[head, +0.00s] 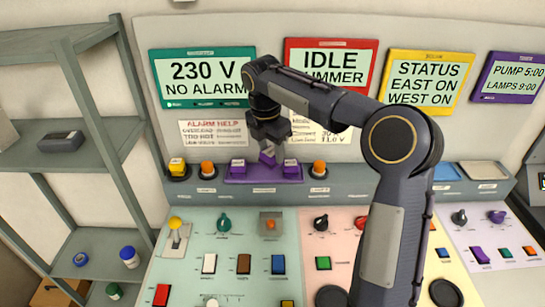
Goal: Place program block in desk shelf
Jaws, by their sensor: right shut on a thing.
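My right gripper (268,142) points down over the console's ledge and is shut on a purple program block (268,157). The block looks tilted, and I cannot tell whether it touches the purple holder (263,180) behind and below it. Two more purple blocks sit in that holder, a left one (238,166) and a right one (291,168), with a gap between them under the held block. My left gripper is not in view.
Display panels stand behind. Knobs and switches cover the sloping desk in front. A grey rack (100,120) stands at left.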

